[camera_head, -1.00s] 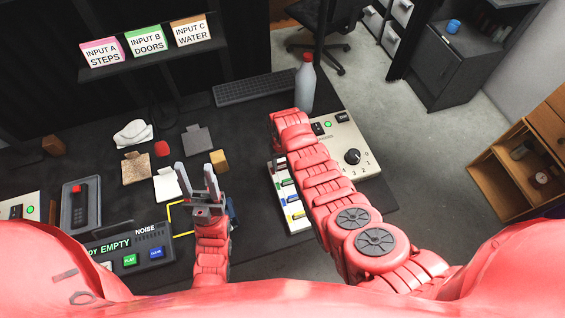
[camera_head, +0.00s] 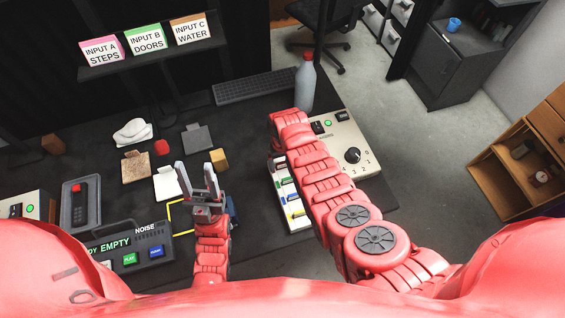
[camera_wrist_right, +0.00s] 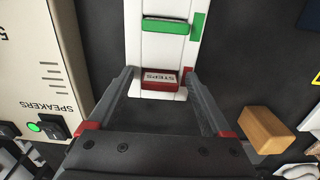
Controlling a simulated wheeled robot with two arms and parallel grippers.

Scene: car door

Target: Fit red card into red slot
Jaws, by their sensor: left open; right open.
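A red card marked STEPS (camera_wrist_right: 160,80) sits at the near end of the white slot rack (camera_wrist_right: 146,55) in the right wrist view. A red slot mark shows beside it, partly behind a finger. I cannot tell how deep the card sits. My right gripper (camera_wrist_right: 160,73) is open, with its fingers on either side of the card; contact is unclear. My left gripper (camera_head: 195,168) is open and empty, to the left of the rack.
A green card (camera_wrist_right: 167,26) is in the rack beyond the red one. A speaker panel (camera_head: 347,150) stands beside the rack. A bottle (camera_head: 305,85) stands behind my right arm. A wooden block (camera_wrist_right: 265,129) is near the right finger. A console (camera_head: 128,247) is at the left.

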